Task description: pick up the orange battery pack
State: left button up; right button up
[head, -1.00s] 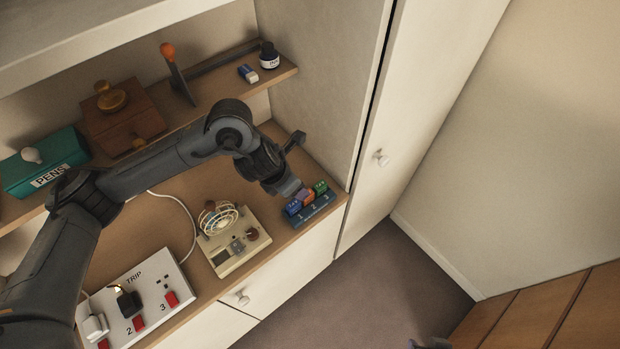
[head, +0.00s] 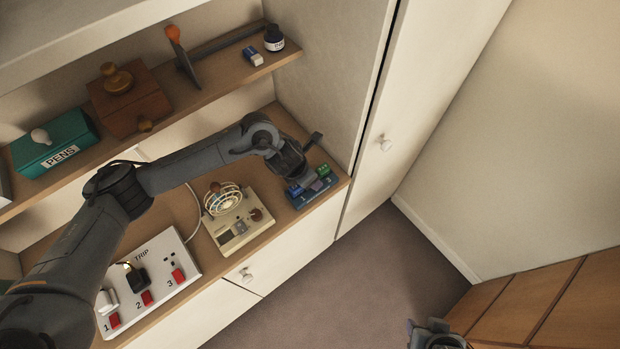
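The blue rack (head: 313,197) stands at the right end of the desk by the cabinet side. A blue battery pack (head: 294,190) sits in its left slot and a green one (head: 324,170) in its right slot. My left gripper (head: 310,183) is low over the middle of the rack, with a small purple patch at its tip. The orange battery pack is not visible now; the gripper covers the middle slot. Whether its fingers are open or shut is hidden. My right gripper (head: 437,335) shows only partly at the bottom edge, away from the desk.
A cream device with a wire cage (head: 238,230) stands just left of the rack. A trip switch power strip (head: 150,280) is further left. The shelf above holds a teal PENS box (head: 55,142), a wooden box (head: 130,108), an eraser (head: 253,56) and an ink bottle (head: 274,38).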

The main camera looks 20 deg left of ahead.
pick_arm(q)
jog(key=shift+w+f, duration=0.1)
jog(key=shift+f, duration=0.3)
jog(key=shift+a+f, duration=0.1)
jog(key=shift+f, duration=0.05)
jog(key=c, duration=0.9)
jog(key=shift+c, duration=0.2)
